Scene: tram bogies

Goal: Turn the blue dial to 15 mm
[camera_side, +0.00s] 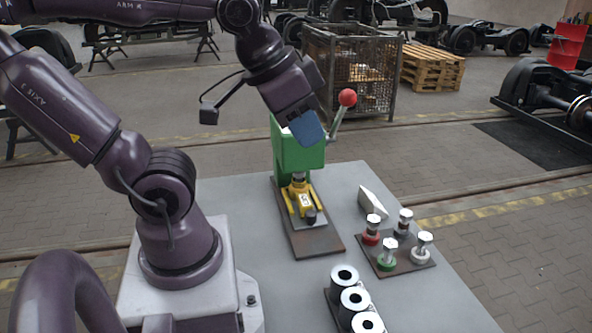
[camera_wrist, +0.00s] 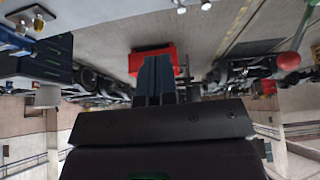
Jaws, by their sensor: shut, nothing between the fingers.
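A green press (camera_side: 297,154) stands on the table, with a red-knobbed lever (camera_side: 347,98) at its right. My gripper (camera_side: 309,134) is in front of the press's upper part in the side view, pointing down and right. Its blue-grey fingers are together and hold nothing; they also show shut in the wrist view (camera_wrist: 156,82). I cannot make out the blue dial or any scale reading in the side view. The wrist view has a small blue patch (camera_wrist: 14,42) at upper left, but I cannot tell whether it is the dial. A yellow fixture (camera_side: 299,200) sits under the press.
A dark plate (camera_side: 386,266) with several coloured-collar plungers stands at right. A rack (camera_side: 331,296) of black-and-white rings is at the front. A pale wedge (camera_side: 372,203) lies right of the press. The red lever knob (camera_wrist: 289,61) shows at right in the wrist view.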

